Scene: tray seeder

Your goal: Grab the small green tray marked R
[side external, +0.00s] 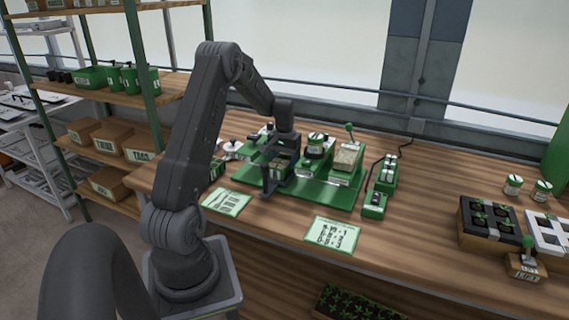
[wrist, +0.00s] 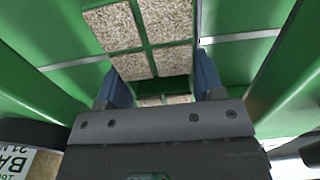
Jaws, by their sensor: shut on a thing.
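A small green tray (wrist: 147,33) with several cells of beige grainy fill lies between the fingers in the wrist view. My gripper (wrist: 163,78) has its two blue-grey fingers against the tray's sides, shut on it. No letter R is readable on it. In the side external view my gripper (side external: 277,184) is low over the green machine on the bench, and the tray is mostly hidden by my wrist and fingers.
The green machine base (side external: 318,194) carries a hopper of grainy fill (side external: 346,160) on the right. A green control box (side external: 374,204) and two printed cards (side external: 332,235) lie nearby. A black cell tray (side external: 488,222) stands at right.

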